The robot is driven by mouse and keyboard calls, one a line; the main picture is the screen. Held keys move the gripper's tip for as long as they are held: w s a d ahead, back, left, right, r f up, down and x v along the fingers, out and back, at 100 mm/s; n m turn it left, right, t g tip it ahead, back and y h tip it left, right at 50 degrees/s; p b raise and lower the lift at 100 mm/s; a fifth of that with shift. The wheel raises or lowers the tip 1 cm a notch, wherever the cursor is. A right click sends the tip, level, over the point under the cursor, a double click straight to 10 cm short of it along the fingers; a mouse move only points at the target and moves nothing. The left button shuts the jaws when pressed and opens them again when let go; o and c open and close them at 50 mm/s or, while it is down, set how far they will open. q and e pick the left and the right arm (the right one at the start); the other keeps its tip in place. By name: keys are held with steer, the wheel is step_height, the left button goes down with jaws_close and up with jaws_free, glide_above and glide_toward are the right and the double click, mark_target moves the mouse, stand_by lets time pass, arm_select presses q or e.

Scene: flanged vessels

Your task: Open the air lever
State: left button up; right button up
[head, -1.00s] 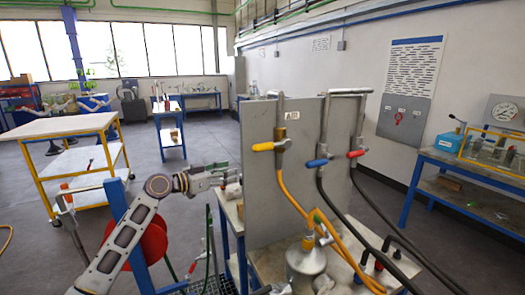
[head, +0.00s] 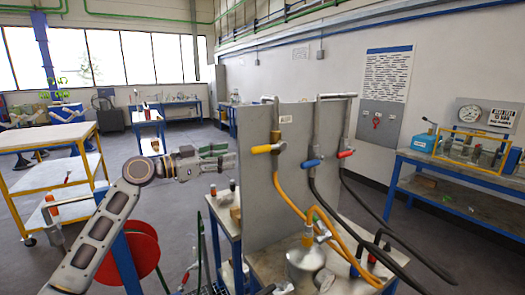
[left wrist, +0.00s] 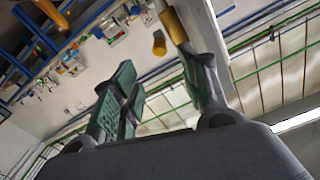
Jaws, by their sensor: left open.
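Three levers sit on pipes on the upright grey panel (head: 252,190): a yellow lever (head: 262,149), a blue lever (head: 311,163) and a red lever (head: 345,154). I cannot read a label naming the air lever; a small plate is above the yellow one. The yellow lever points left, across the pipe. My left gripper (head: 230,160) is open and empty, left of the yellow lever, apart from it and at nearly its height. In the left wrist view its fingers (left wrist: 160,88) are spread, with a yellow piece (left wrist: 159,43) beyond them. My right gripper is not visible.
Orange and black hoses (head: 290,205) hang from the levers toward a metal vessel (head: 303,265) on the bench. A red hose reel (head: 142,250) stands below my left arm. A yellow-framed cart (head: 45,134) is at left, a blue bench (head: 455,183) at right. Open floor lies behind.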

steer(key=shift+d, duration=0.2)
arm_select(q)
steer(key=shift+w+d, duration=0.1)
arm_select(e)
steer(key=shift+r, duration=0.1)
arm_select(q)
steer(key=p, duration=0.3)
glide_toward(270, 147)
steer(key=x, duration=0.4)
steer(key=w+x, duration=0.1)
steer(key=x, duration=0.1)
steer(key=shift+a+f, duration=0.15)
steer(key=shift+a, duration=0.1)
steer(key=shift+x, duration=0.9)
steer(key=shift+f, duration=0.1)
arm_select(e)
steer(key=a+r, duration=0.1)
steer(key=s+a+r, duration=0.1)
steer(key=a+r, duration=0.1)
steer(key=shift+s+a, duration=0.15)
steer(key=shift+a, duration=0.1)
arm_select(q)
steer(key=shift+c, duration=0.9)
jaws_close()
